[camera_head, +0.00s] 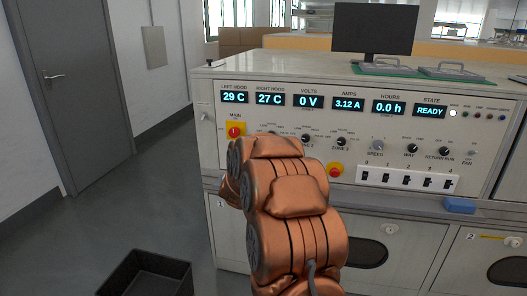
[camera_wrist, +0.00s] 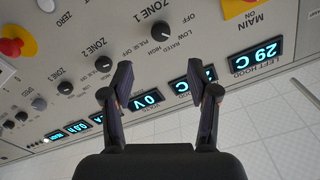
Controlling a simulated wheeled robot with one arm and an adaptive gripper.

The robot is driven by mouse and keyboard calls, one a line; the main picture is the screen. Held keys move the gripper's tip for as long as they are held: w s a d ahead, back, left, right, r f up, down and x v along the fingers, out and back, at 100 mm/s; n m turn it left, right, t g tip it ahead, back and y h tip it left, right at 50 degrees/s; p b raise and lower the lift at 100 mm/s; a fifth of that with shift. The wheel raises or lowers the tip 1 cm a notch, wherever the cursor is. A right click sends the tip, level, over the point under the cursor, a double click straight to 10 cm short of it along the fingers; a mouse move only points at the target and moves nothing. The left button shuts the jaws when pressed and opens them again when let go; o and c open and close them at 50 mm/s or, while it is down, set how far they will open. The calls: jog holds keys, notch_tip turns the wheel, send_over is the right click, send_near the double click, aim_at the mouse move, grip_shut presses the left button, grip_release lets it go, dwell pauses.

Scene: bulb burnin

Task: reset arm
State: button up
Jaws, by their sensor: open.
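My arm, in copper-coloured links, reaches forward in the head view and hides part of the control panel (camera_head: 215,117); my gripper is hidden behind it there. In the wrist view my gripper (camera_wrist: 115,85) is open and empty, with its two dark fingers apart in front of the panel (camera_wrist: 135,30). The volts display (camera_wrist: 146,100) shows between the fingers, reading 0 V. The Zone 1 knob (camera_wrist: 160,31) and Zone 2 knob (camera_wrist: 103,64) are just beyond the fingertips. I cannot tell whether a fingertip touches the panel.
A red main switch (camera_head: 235,132) on yellow and a red button (camera_head: 335,170) flank my arm. A monitor (camera_head: 374,30) and two handled trays (camera_head: 449,71) stand on the bench top. A black bin (camera_head: 147,274) is on the floor; floor at left is clear. A blue block (camera_head: 460,205) sits at right.

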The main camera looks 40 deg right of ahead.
dwell(0.4)
jog(key=w+a+f+n+y, duration=0.1)
jog(key=a+f+n+y, duration=0.15)
jog(key=a, duration=0.45)
jog(key=a+f+n+t+y, duration=0.15)
jog(key=a+y, duration=0.25)
jog(key=a, duration=0.4)
jog(key=w+a+f+n+g+y, duration=0.1)
jog(key=a+n+y, duration=0.25)
jog(key=a, duration=0.35)
jog(key=s+a+f+n+g+y, duration=0.2)
jog(key=s+a+y, duration=0.1)
jog(key=s+a, duration=0.45)
jog(key=s+a+f+n+g+y, duration=0.2)
jog(key=s+a, duration=0.4)
jog(key=a, duration=0.3)
jog(key=s+a+n+g, duration=0.2)
jog(key=s+g, duration=0.3)
jog(key=s, duration=1.1)
jog(key=s+a+n+g, duration=0.25)
jog(key=s+g, duration=0.25)
jog(key=s, duration=1.1)
notch_tip(320, 180, up, 17)
jog(key=t+p, duration=0.1)
jog(key=p, duration=1.5)
jog(key=shift+w+d+p, duration=0.35)
jog(key=shift+w+d, duration=0.1)
jog(key=shift+f, duration=0.1)
